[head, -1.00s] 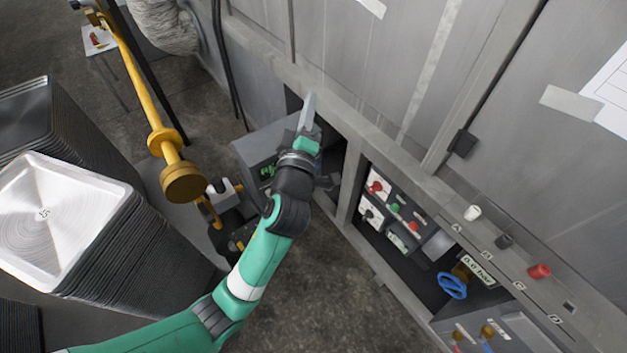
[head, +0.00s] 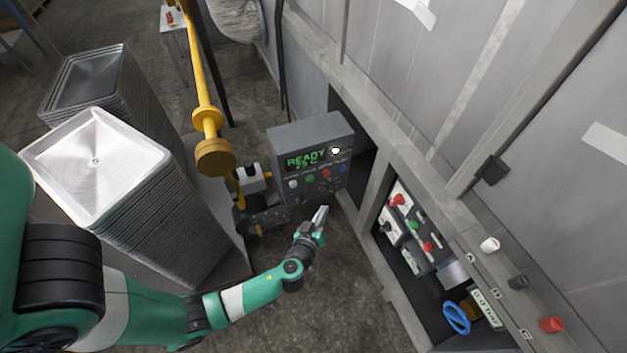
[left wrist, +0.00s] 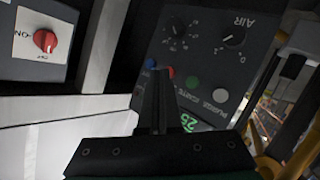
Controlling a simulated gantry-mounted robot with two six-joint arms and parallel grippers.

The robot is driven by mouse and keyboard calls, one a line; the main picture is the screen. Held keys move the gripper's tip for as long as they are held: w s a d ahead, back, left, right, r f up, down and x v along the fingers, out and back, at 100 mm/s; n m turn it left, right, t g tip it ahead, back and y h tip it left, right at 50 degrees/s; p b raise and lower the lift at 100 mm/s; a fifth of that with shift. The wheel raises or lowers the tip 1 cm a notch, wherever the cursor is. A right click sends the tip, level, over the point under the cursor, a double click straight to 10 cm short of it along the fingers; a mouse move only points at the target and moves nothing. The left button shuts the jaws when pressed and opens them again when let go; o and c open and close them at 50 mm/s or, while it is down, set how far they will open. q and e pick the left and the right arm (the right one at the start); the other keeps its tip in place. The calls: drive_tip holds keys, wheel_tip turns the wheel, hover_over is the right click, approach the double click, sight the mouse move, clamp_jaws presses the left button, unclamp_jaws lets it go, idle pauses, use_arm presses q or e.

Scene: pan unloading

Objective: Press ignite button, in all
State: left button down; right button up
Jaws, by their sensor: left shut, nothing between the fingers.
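The grey control box (head: 300,135) stands at the centre of the head view, its green display (head: 307,158) reading READY. Below the display are a white button (head: 292,184), a green button (head: 310,178), a red button (head: 326,173) and a blue button (head: 343,168). Their labels are too small to tell surely which is ignite. My left gripper (head: 321,214) is shut and empty, below and in front of the box, apart from it in the head view. In the left wrist view its fingers (left wrist: 157,80) partly cover the upside-down panel, near the red button (left wrist: 168,71). My right gripper is out of view.
Stacked metal pans (head: 97,160) stand left of the box, beside a yellow pipe (head: 207,100). A cabinet recess at right holds a panel with a red knob (head: 397,200) and a blue valve wheel (head: 456,318). Open floor lies below the gripper.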

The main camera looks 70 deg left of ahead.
sight(310, 178)
use_arm(q)
drive_tip(key=shift+w, duration=0.2)
drive_tip(key=shift+a, duration=0.1)
drive_tip(key=a, duration=0.8)
drive_tip(key=shift+a, duration=0.3)
drive_tip(key=shift+r, duration=0.1)
idle(1.7)
drive_tip(key=shift+a, duration=0.45)
drive_tip(key=shift+a, duration=0.5)
idle(0.6)
drive_tip(key=shift+d, duration=0.9)
